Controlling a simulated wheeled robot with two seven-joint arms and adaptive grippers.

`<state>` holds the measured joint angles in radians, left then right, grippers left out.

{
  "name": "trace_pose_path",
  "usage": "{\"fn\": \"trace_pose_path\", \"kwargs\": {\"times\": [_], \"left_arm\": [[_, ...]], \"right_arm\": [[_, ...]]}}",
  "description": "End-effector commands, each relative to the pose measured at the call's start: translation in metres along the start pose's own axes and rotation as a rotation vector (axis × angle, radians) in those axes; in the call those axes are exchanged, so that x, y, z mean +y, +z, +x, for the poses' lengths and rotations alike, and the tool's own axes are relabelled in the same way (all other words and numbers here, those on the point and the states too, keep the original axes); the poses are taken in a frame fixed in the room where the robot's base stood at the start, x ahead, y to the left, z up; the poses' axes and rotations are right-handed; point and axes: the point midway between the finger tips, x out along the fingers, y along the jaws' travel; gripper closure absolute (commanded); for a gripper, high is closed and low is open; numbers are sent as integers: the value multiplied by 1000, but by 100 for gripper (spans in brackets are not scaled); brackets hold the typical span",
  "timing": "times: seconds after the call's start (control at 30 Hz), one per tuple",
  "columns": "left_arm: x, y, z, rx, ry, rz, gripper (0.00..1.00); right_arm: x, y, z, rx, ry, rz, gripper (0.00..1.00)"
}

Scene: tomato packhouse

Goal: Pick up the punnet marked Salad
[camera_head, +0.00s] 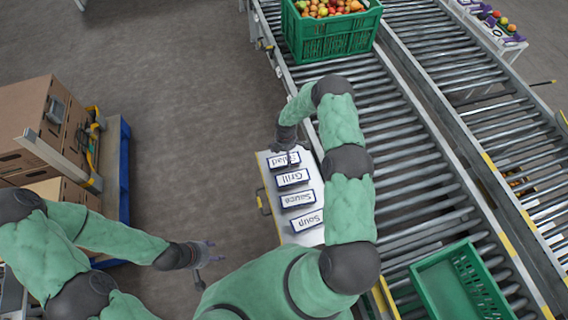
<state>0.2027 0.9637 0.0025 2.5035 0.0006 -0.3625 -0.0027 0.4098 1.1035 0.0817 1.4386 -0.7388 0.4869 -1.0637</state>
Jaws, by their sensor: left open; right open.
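The punnet marked Salad (282,160) is the farthest of several labelled punnets in a row on a small white side table (262,168). Its label reads upside down. My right gripper (290,156) is open above the Salad punnet and hides part of it. I cannot tell if the fingers touch it. My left gripper (208,256) is open and empty over the floor, left of the table. The Grill punnet (292,178), Source or Sauce punnet (298,199) and Soup punnet (306,221) lie nearer in the same row.
Roller conveyors (420,150) run along the right. A green crate (330,42) of tomatoes stands on them at the back, and an empty green crate (432,277) at the front. Cardboard boxes (30,108) on a blue pallet (124,170) stand left. The floor between is clear.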

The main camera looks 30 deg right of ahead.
Motion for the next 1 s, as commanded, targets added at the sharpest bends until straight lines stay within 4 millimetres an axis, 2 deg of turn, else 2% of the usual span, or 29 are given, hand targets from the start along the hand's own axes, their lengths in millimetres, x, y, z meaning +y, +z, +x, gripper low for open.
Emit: {"fn": "trace_pose_path", "kwargs": {"times": [0.1,0.3,0.63,0.8,0.83,1.0], "left_arm": [[-3,0,8,0,0,0,47],[-5,-1,15,0,0,0,47],[-5,-1,15,0,0,0,47],[-5,-1,15,0,0,0,47],[-5,-1,15,0,0,0,47],[-5,-1,15,0,0,0,47]], "right_arm": [[0,1,20,0,-3,0,0],[1,1,44,0,-1,-1,0],[2,1,47,1,0,0,0],[1,1,48,1,0,0,48],[1,1,48,1,0,0,55],[1,1,48,1,0,0,55]]}}
